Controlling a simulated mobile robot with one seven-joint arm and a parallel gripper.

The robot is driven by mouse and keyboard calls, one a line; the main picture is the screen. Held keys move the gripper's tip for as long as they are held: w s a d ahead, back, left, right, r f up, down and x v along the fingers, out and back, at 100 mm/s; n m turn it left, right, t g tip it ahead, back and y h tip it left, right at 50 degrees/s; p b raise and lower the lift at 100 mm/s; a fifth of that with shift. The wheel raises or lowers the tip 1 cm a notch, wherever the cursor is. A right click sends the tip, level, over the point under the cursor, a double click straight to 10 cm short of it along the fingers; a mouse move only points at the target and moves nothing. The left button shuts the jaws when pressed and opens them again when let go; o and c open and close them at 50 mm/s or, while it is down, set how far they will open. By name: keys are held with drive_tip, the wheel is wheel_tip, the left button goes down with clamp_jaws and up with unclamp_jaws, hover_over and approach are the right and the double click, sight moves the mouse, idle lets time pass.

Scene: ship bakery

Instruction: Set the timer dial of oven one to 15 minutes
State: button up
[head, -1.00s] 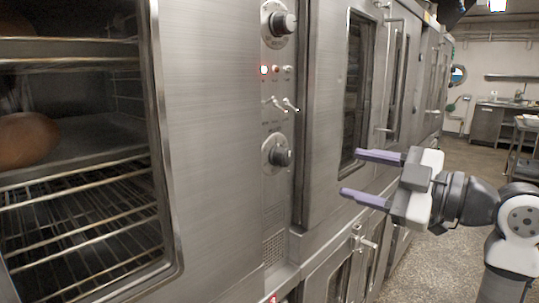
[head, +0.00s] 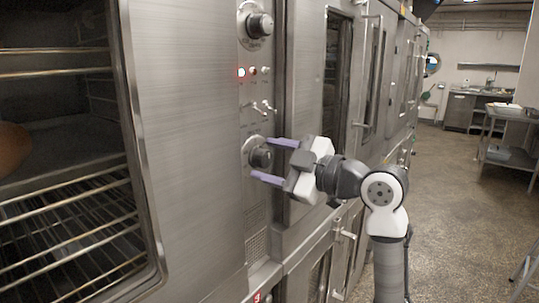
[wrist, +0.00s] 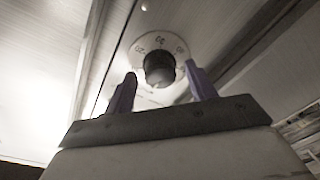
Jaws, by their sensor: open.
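The lower dial (head: 261,156) is a dark knob on a round marked plate, on the narrow control panel of the steel oven. An upper dial (head: 259,25) of the same kind sits near the panel's top. My gripper (head: 267,160) is open, with its two purple fingers pointing at the panel, one above and one below the lower dial's level. In the wrist view the dial (wrist: 159,69) shows ahead, between and beyond the fingertips (wrist: 162,82). Numbers ring its plate, but the setting is too blurred to read. I see no grip on the knob.
An open oven chamber with wire racks (head: 70,210) is at left. Oven doors with handles (head: 358,125) stand at right.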

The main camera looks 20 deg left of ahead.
drive_tip(key=shift+w+a, duration=0.15)
drive_tip(key=shift+a, duration=0.15)
drive_tip(key=c, duration=1)
drive_tip(key=shift+o, duration=0.2)
drive_tip(key=shift+m, duration=0.3)
drive_tip(key=m, duration=0.3)
drive_tip(key=shift+p, duration=0.35)
drive_tip(key=m+p, duration=0.1)
drive_tip(key=m, duration=0.3)
drive_tip(key=m+p, duration=0.2)
drive_tip(key=m, duration=0.2)
drive_tip(key=shift+r+m+t, duration=0.1)
drive_tip(key=shift+m+t, duration=0.2)
drive_tip(key=shift+m+p, duration=0.7)
drive_tip(key=shift+m, duration=0.8)
